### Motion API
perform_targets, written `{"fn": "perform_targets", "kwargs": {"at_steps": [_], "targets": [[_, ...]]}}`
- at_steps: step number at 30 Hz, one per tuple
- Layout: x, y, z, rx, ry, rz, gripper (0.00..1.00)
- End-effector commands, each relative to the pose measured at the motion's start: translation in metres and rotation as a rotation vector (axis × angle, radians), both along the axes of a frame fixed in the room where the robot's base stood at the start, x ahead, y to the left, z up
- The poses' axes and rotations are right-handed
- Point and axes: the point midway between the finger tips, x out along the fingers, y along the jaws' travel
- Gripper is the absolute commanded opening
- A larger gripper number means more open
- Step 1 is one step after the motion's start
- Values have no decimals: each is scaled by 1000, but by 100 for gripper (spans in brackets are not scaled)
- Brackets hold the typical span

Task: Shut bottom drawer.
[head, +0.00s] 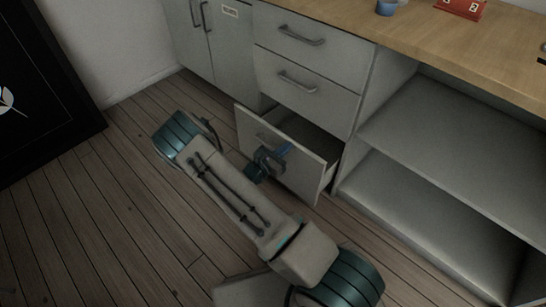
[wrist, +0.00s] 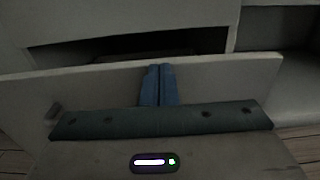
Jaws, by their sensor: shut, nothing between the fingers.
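The bottom drawer (head: 303,168) stands pulled out from the grey cabinet, below two shut drawers. Its front panel (wrist: 220,78) fills the middle of the wrist view, with the dark opening behind it. My gripper (head: 284,151) is at the front panel, near its upper edge. In the wrist view its blue fingers (wrist: 158,84) are together and reach up to the panel's top edge, with nothing between them. I cannot tell whether they touch the panel.
Two shut drawers with handles (head: 301,35) and (head: 298,81) sit above. An open shelf unit (head: 450,130) stands to the right. A dark framed panel (head: 45,90) leans at the left. The wooden floor (head: 100,215) left of my arm is clear.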

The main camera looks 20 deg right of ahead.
Motion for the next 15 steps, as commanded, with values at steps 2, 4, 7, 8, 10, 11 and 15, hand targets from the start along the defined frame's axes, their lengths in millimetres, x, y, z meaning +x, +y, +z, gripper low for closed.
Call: {"fn": "perform_targets", "kwargs": {"at_steps": [2,4,7,8,10,11,15], "targets": [[10,-19,1,-2,0,-3,0],[18,-34,1,-1,0,-3,0],[28,-51,1,-1,0,-3,0],[31,-55,0,-1,0,-2,0],[36,-64,0,-1,0,-2,0],[38,-67,0,-1,-1,-2,0],[44,-76,0,0,0,-1,0]]}}
